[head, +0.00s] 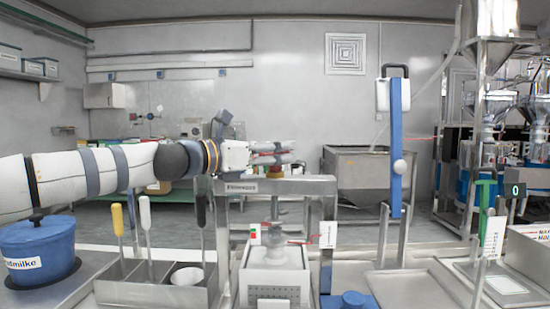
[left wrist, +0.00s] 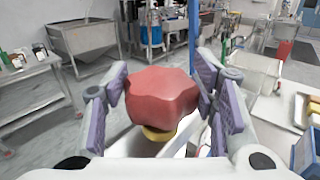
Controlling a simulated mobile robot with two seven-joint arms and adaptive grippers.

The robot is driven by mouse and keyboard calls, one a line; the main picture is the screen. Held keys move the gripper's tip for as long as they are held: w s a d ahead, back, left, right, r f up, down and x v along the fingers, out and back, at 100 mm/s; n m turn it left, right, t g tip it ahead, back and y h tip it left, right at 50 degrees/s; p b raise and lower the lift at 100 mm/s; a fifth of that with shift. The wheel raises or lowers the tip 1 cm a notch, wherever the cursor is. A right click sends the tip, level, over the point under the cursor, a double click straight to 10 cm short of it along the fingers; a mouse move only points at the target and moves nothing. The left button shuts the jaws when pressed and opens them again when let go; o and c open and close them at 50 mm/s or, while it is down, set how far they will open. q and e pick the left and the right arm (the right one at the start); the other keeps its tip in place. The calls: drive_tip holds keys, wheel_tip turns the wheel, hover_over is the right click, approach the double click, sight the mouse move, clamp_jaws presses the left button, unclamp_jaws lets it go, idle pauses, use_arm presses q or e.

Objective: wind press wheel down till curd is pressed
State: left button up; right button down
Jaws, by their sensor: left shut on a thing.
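The press wheel, a red lobed knob (left wrist: 160,95), sits between the two purple-padded fingers of my left gripper (head: 284,153), which is shut on it. A yellow part shows just under the knob in the left wrist view. In the head view the gripper reaches in level from the left, above the grey press frame (head: 300,187). A screw hangs below the frame's crossbar, with a pale press head (head: 273,240) under it. The head stands over a white box-shaped mould (head: 273,287) with small holes. Curd inside is hidden. My right gripper is not in view.
A blue lidded pot (head: 38,250) and a steel holder with yellow- and white-handled tools (head: 170,292) stand left of the press. A tall blue lever (head: 396,145) rises to its right. A shallow steel tray (head: 410,292) lies at front right.

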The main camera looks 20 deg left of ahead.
use_arm(q)
drive_tip(key=shift+w+f+m+g+h, duration=0.1)
drive_tip(key=shift+m+g+h, duration=1.6)
drive_tip(key=shift+h, duration=0.2)
drive_tip(key=shift+g+h+b, duration=0.3)
drive_tip(key=shift+g, duration=0.1)
drive_tip(key=o, duration=1.2)
drive_tip(key=shift+c, duration=0.2)
drive_tip(key=v, duration=1.2)
